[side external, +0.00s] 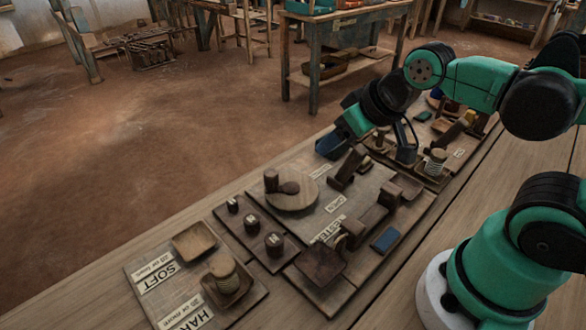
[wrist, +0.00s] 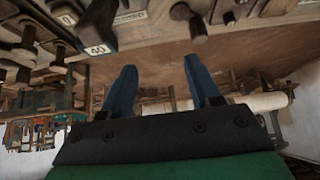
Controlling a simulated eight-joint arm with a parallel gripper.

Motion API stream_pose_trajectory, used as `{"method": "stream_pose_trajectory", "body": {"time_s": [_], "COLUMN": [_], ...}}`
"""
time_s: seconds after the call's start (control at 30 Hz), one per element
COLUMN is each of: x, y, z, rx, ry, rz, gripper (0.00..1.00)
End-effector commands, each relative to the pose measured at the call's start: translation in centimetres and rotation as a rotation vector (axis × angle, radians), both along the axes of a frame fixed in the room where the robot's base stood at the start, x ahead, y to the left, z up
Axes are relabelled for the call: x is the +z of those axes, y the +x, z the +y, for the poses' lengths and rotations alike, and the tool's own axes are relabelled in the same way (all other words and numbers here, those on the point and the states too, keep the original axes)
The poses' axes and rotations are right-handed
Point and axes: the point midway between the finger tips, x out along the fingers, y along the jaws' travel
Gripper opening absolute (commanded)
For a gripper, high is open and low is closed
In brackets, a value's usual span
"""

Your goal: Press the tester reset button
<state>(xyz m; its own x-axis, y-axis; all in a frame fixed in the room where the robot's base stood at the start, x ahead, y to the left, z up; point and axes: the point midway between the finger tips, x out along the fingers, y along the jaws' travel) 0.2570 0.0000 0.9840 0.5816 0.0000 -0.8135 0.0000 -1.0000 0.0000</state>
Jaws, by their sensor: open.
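The tester board (side external: 310,190) lies on the bench in the middle of the side view, with a "TESTER" label, a round wooden disc and dark blocks. A blue rectangular piece (side external: 386,240) sits at its near right edge. I cannot tell which part is the reset button. My gripper (side external: 333,146) is above the far edge of the board, partly hidden by its own links. In the wrist view my gripper (wrist: 157,72) shows two blue fingers wide apart with nothing between them.
Dark pegs (side external: 274,243) stand left of the board. A sample board (side external: 160,272) marked "SOFT" and "HARD" lies at the front left. Another board (side external: 445,140) with small parts is at the back right. A table (side external: 345,35) stands behind; the floor between is clear.

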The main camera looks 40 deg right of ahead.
Motion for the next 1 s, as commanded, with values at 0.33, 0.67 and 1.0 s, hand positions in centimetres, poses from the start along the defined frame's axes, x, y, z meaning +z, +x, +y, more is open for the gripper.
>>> {"method": "stream_pose_trajectory", "body": {"time_s": [0.33, 0.67, 1.0], "x": [0.0, 0.0, 0.0], "y": [0.0, 0.0, 0.0], "z": [0.0, 0.0, 0.0], "rx": [0.0, 0.0, 0.0], "ry": [0.0, 0.0, 0.0], "rz": [0.0, 0.0, 0.0], "gripper": [0.02, 0.0, 0.0]}}
